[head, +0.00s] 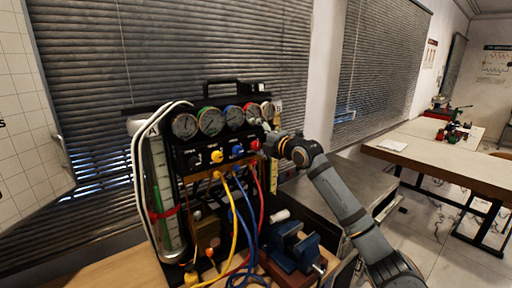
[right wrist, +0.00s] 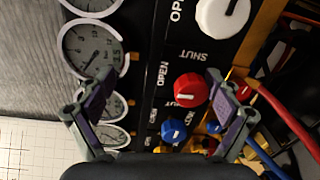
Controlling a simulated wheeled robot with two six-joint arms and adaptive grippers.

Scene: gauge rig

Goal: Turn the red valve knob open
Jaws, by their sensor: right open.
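The red valve knob (right wrist: 190,90) is round with a pale pointer line, on the rig's black panel between OPEN and SHUT labels. In the right wrist view it appears between the fingertips, closer to the right-hand one. My left gripper is not in view.
A blue knob (right wrist: 174,131) and a white knob (right wrist: 222,15) flank the red one. Gauges (head: 210,121) line the rig's top. Yellow, blue and red hoses (head: 233,220) hang in front. A blue vise (head: 295,245) stands below, and a glass cylinder (head: 160,190) is at left.

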